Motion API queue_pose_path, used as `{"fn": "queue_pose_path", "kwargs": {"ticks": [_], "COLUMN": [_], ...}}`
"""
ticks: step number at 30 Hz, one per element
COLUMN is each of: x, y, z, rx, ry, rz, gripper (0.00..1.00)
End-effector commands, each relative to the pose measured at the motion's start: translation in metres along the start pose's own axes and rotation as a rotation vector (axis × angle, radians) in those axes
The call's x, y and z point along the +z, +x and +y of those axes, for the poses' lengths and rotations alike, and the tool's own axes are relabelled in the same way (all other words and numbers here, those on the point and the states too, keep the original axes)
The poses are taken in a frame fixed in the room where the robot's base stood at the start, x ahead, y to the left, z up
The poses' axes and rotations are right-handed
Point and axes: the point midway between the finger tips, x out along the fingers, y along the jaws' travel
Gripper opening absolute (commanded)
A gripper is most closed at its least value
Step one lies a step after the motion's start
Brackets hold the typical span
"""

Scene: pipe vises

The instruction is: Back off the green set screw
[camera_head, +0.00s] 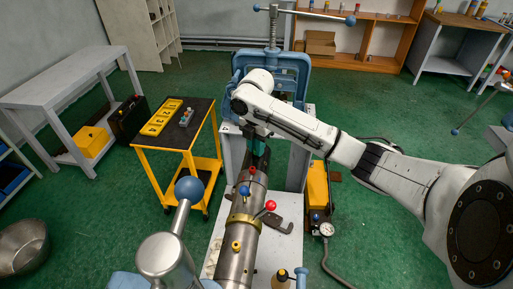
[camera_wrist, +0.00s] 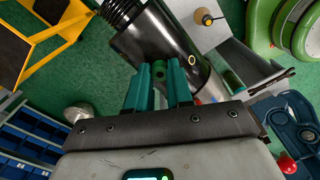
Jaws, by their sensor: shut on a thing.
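A dark steel pipe (camera_head: 240,258) runs away from me through the vise, with a brass collar (camera_head: 244,219) around it. Small coloured set screws stand on it: a red one (camera_head: 252,170), a blue one (camera_head: 244,191) and a yellow one (camera_head: 237,246). My gripper (camera_head: 260,158) is down at the pipe's far part. In the wrist view its teal fingers (camera_wrist: 160,74) are shut on the green set screw (camera_wrist: 157,72), which shows between the fingertips against the dark pipe (camera_wrist: 160,42). In the head view my gripper hides the green screw.
A blue vise frame (camera_head: 292,62) stands behind my gripper. A red ball-ended lever (camera_head: 270,206) sticks out right of the pipe. A blue-knobbed handle (camera_head: 189,189) rises in front. A yellow cart (camera_head: 175,140) stands left, a pressure gauge (camera_head: 326,230) right. Green floor is open at left.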

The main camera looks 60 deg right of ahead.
Motion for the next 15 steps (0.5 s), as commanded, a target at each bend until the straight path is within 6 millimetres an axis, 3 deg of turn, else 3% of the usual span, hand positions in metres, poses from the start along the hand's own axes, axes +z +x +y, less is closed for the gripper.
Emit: {"fn": "queue_pose_path", "kwargs": {"ticks": [15], "x": [-0.0013], "y": [0.007], "z": [-0.0013], "rx": [-0.007], "ry": [-0.489], "rz": [0.006], "gripper": [0.0]}}
